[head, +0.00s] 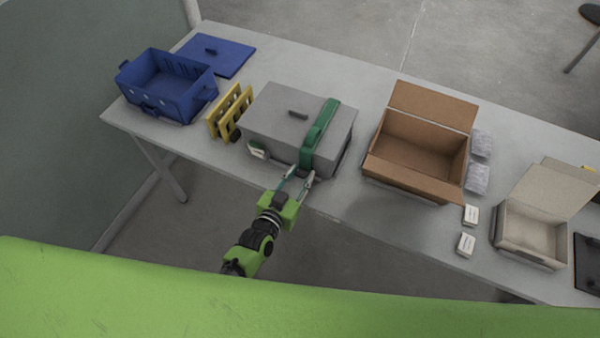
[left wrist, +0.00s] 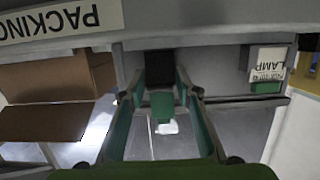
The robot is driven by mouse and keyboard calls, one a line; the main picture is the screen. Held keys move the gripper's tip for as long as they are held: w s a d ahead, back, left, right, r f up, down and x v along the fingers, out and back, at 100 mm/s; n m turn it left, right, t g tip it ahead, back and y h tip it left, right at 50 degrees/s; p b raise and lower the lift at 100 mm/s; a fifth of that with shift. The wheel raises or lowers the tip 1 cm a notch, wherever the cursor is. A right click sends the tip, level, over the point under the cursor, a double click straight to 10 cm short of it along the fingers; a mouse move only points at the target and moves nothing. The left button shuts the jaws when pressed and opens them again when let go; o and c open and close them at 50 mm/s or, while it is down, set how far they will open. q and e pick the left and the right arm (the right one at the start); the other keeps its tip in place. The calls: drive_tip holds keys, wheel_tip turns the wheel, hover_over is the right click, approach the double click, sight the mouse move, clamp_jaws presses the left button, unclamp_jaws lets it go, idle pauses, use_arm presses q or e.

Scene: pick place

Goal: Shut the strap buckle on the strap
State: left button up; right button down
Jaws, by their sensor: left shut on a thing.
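A grey lidded box (head: 278,125) stands on the table with a green strap (head: 319,132) running over its lid and down its front. My left gripper (head: 299,182) is at the strap's lower front end. In the left wrist view, which is upside down, the two fingers of my left gripper (left wrist: 162,112) stand on either side of a small green strap piece (left wrist: 162,104) and a dark block, the strap buckle (left wrist: 160,66). The gripper is shut on the buckle. Whether the buckle's halves are joined cannot be told. My right gripper is not in view.
A blue crate (head: 150,98) and its blue lid (head: 226,57) lie left, with yellow racks (head: 226,117) beside the box. An open cardboard box (head: 407,178) and a smaller open carton (head: 530,245) stand right. Small white boxes (head: 466,244) lie between them. A LAMP label (left wrist: 268,62) is on the grey box.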

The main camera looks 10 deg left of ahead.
use_arm(q)
drive_tip(key=o, duration=1.1)
drive_tip(key=shift+c, duration=0.2)
drive_tip(key=v, duration=1.2)
drive_tip(key=shift+o, duration=0.3)
